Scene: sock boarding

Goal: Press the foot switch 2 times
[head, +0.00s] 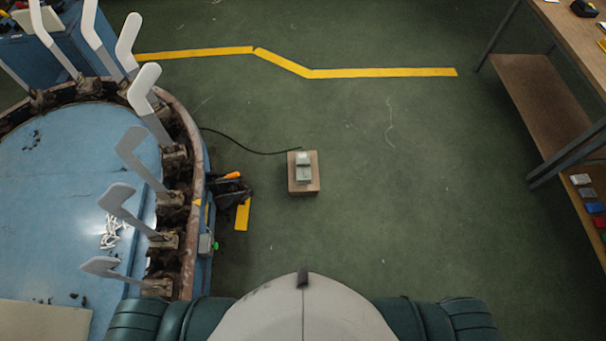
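The foot switch (303,168) is a small pale grey-green pedal unit. It sits on a brown square block (304,188) on the green floor, ahead of my body and near the middle of the head view. A black cable runs from it to the left, to the round machine. Nothing touches the pedal in this view. From above I cannot tell whether the pedal is up or down. Neither of my grippers shows. My own pale rounded body and dark green parts fill the bottom edge.
A round blue boarding machine (70,165) with several upright grey foot-shaped boards stands at left. A workbench (575,35) with a lower shelf stands at right. Yellow tape (380,72) marks the floor beyond the switch. The green floor around the block is mostly clear.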

